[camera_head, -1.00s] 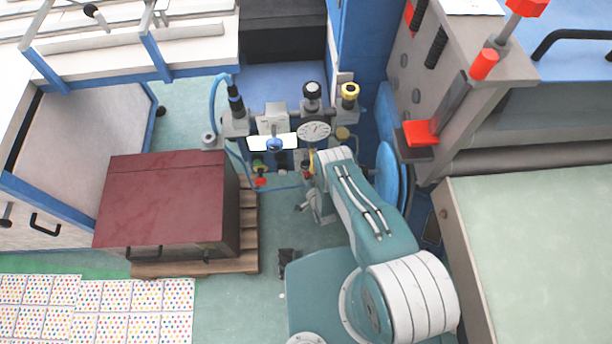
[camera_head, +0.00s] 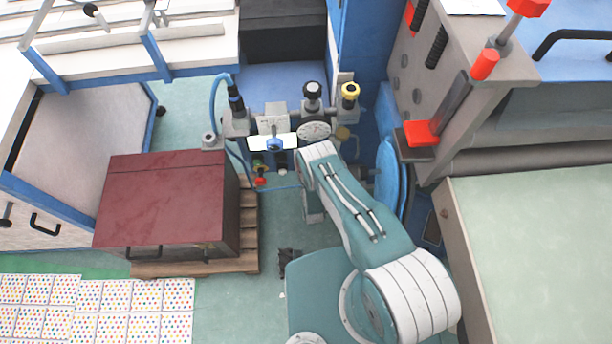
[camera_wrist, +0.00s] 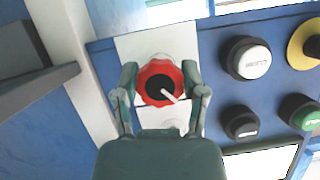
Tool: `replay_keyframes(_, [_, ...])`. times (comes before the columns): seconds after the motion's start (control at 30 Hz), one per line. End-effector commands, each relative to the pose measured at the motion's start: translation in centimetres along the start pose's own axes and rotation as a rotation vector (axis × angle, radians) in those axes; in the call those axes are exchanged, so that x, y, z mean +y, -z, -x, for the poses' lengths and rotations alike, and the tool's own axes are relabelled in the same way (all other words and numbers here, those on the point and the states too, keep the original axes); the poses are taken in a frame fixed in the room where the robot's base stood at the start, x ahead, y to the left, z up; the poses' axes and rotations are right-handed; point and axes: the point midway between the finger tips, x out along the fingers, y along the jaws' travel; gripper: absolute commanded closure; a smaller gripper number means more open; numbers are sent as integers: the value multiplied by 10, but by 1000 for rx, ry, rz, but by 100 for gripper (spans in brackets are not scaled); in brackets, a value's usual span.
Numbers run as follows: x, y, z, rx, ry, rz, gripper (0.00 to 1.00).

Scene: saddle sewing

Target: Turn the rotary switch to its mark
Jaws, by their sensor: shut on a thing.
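The rotary switch, a red round knob with a white pointer (camera_wrist: 160,82), sits on a white plate on a blue panel in the wrist view. Its pointer slants toward the lower right of the picture. My gripper (camera_wrist: 162,90) has one green finger on each side of the knob and is shut on it. The switch's mark cannot be made out. In the head view my arm hides the gripper and the switch.
In the head view a dark red box (camera_head: 165,200) stands on a pallet (camera_head: 248,235) to the left.

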Motion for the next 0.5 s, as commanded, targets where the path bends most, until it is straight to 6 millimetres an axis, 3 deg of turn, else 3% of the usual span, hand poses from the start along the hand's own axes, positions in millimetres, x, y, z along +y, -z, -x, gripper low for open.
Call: replay_keyframes(0.5, [0,0,0,0,-61,148,93])
